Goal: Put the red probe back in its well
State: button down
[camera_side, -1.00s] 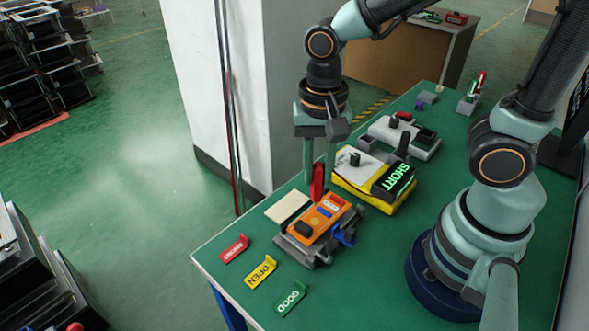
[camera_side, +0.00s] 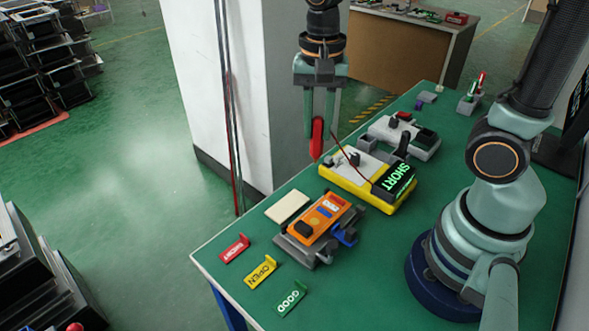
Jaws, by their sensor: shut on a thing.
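My gripper (camera_side: 318,130) is shut on the red probe (camera_side: 317,140) and holds it upright in the air, above the far left edge of the green table. A thin dark red lead runs from near the probe down to the yellow meter (camera_side: 368,180), whose screen reads SHORT. The orange device (camera_side: 322,217) sits in a grey fixture in front of the meter, and the probe is clear of it. A small grey holder (camera_side: 467,105) at the back right has a red and a green upright piece in it. I cannot tell which opening is the probe's well.
A grey fixture (camera_side: 408,137) with a black block stands behind the meter. Red, yellow and green label tags (camera_side: 262,272) lie at the front left, and a cream pad (camera_side: 287,207) lies beside the orange device. The table's right middle is clear up to my base.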

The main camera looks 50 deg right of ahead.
jog(key=w+d+r+m, duration=0.2)
jog(key=d+r+m, duration=0.15)
jog(key=d, duration=0.95)
jog(key=w+d+r+m, duration=0.1)
jog(key=d+r+m, duration=0.25)
jog(key=d, duration=1.05)
jog(key=f, duration=1.9)
jog(key=shift+a+f, duration=0.2)
jog(key=shift+f, duration=0.15)
jog(key=shift+f, duration=0.15)
jog(key=c, duration=0.7)
grip_release()
